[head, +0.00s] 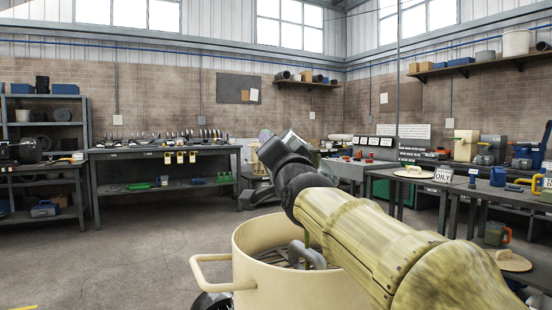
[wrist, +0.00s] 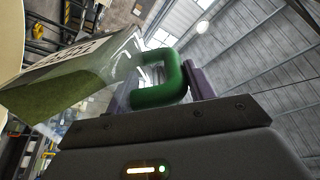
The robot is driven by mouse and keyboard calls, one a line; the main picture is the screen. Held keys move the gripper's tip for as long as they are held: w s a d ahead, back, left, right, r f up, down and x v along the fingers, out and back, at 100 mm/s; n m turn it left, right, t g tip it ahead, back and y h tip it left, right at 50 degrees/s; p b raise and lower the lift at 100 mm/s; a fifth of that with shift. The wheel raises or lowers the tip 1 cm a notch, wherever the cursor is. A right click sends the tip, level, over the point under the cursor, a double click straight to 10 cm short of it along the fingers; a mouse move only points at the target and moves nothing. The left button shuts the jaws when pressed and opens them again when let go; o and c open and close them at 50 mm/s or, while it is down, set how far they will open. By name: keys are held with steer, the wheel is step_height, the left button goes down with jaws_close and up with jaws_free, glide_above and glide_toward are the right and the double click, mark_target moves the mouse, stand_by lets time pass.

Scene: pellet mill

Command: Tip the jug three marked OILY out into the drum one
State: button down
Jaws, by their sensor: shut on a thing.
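In the wrist view my gripper (wrist: 158,88) is shut on the green handle of a jug (wrist: 95,75). The jug has pale see-through walls, green contents and a white label. It lies slanted in that view, and I cannot read its label clearly. In the head view my arm reaches forward over an open cream drum (head: 255,275), and the jug cannot be made out there. The drum has a side handle, and grey bars show inside it. I see no number on it. A sign reading OILY (head: 443,174) stands on the right-hand table.
A cream lid (head: 415,173) lies beside the sign, and another lid (head: 508,260) lies at the lower right. A workbench (head: 165,152) with tools stands along the back wall. The floor (head: 110,250) at the left is clear.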

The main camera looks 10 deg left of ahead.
steer(key=shift+s+d+t+y+b, duration=0.25)
steer(key=shift+s+t+b, duration=0.3)
steer(key=shift+b, duration=0.95)
steer(key=shift+s+d+t+y+b, duration=0.2)
steer(key=shift+s+t+b, duration=0.35)
steer(key=shift+b, duration=0.95)
steer(key=shift+s+d+f+t+y+b, duration=0.2)
steer(key=shift+s+t+b, duration=0.35)
steer(key=shift+b, duration=0.8)
steer(key=shift+s+d+f+t+y+b, duration=0.1)
steer(key=shift+s+d+f+t+b, duration=0.15)
steer(key=shift+s+b, duration=0.75)
steer(key=shift+s+d+f+t+y+b, duration=0.15)
steer(key=shift+t+b, duration=0.35)
steer(key=shift+b, duration=1.25)
steer(key=shift+s+r, duration=0.15)
steer(key=shift+s, duration=0.05)
steer(key=shift+d, duration=0.1)
